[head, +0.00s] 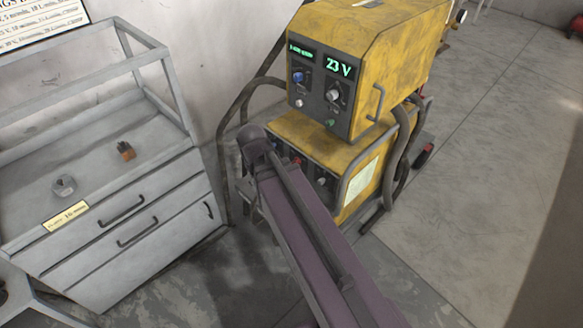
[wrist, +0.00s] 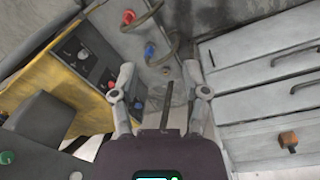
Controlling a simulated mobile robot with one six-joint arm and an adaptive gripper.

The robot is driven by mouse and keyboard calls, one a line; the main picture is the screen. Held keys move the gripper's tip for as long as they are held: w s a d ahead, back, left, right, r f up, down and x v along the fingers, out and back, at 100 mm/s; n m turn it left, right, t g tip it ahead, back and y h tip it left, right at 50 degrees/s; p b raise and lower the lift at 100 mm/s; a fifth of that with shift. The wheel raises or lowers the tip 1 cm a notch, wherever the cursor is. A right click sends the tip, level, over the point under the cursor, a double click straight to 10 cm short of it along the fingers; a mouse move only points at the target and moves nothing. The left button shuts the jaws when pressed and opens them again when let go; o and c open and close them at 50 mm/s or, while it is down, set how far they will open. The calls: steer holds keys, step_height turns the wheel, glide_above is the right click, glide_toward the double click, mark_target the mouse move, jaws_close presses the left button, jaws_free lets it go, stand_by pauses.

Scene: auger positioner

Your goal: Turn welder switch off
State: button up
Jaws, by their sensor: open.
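The yellow welder (head: 395,45) stands in the middle of the head view, its displays lit green and one reading "23 V". Below it is a yellow lower unit (head: 315,140) with a dark front panel of knobs, partly hidden by my arm. In the wrist view this dark panel (wrist: 84,62) shows at the left, with small knobs and a red knob (wrist: 111,84). I cannot tell for certain which control is the switch. My gripper (wrist: 160,76) is open and empty in front of the lower unit's front, fingers apart and not visibly touching anything.
A red connector (wrist: 128,17) and a blue connector (wrist: 150,51) with cables are on the lower unit's front. A grey drawer cabinet (head: 140,215) stands left, holding an orange-black item (head: 126,151) and a round metal item (head: 64,186). Floor (head: 490,180) at right is clear.

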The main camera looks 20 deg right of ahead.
steer(key=w+d+f+m+h+b, duration=0.4)
steer(key=w+f+m+b, duration=0.2)
steer(key=f+b, duration=0.3)
steer(key=w+d+f+m+h+b, duration=0.45)
steer(key=f+b, duration=0.35)
steer(key=b, duration=0.4)
steer(key=w+f+m+h+b, duration=0.4)
steer(key=w+m+b, duration=0.3)
steer(key=b, duration=0.4)
steer(key=w+f+m+t+h+b, duration=0.1)
steer(key=w+f+m+h+b, duration=0.3)
steer(key=b, duration=0.7)
steer(key=w+f+m, duration=0.1)
steer(key=w+m, duration=0.1)
steer(key=m, duration=0.1)
steer(key=shift+w+a+h, duration=0.35)
steer(key=shift+w, duration=0.05)
steer(key=shift+d, duration=0.15)
steer(key=d, duration=1.3)
steer(key=shift+w+d, duration=0.25)
steer(key=shift+w, duration=0.2)
jaws_close()
